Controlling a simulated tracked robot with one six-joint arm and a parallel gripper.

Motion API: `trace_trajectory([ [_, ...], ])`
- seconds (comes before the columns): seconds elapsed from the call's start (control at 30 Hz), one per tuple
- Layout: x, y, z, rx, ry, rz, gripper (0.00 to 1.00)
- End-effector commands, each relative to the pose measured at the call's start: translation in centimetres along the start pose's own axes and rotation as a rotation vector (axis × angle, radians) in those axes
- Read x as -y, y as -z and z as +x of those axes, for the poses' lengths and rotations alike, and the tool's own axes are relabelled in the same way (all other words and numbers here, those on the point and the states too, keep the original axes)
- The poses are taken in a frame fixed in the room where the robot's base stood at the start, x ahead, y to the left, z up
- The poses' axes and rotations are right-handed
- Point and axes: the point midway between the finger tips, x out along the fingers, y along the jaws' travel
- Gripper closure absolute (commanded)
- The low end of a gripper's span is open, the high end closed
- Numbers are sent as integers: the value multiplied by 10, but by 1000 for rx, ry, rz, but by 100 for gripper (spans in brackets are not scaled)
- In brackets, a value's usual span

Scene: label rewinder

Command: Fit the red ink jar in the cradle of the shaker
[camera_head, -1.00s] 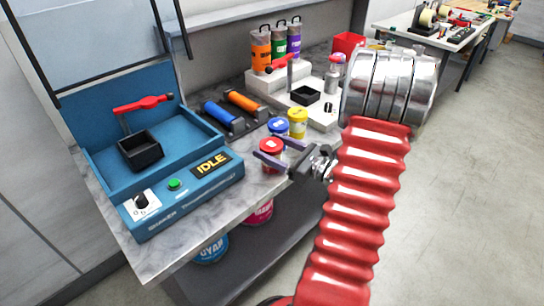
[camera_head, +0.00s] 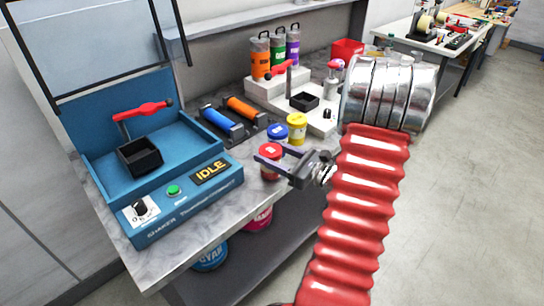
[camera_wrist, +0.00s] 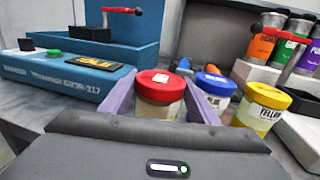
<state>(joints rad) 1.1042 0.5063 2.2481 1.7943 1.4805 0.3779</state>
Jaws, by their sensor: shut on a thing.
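The red ink jar (camera_head: 270,165) has a red lid and stands on the marble bench, to the right of the shaker. My gripper (camera_head: 270,157) is shut on it, with one finger on each side, as the red jar in the wrist view (camera_wrist: 160,95) also shows. The blue shaker (camera_head: 190,203) has an IDLE display, a green button and a knob. Its cradle (camera_head: 140,156) is a black open box on the blue deck, empty as far as I can see, with a red-handled clamp (camera_head: 142,108) raised above it. The jar's base is partly hidden.
A blue-lidded jar (camera_head: 277,133) and a yellow jar (camera_head: 297,127) stand close behind the red one. Blue and orange rollers (camera_head: 222,118) lie on a dark rack behind. A white device (camera_head: 320,119) with its own black box stands further right.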

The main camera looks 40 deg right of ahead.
Motion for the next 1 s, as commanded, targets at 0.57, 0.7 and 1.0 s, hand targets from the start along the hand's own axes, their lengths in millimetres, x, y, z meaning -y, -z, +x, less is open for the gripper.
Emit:
trace_trajectory([
  [0.57,0,-70,0,3,1,-7,84],
  [0.7,0,-87,0,2,1,-5,84],
  [1.0,0,-99,0,1,0,-2,84],
])
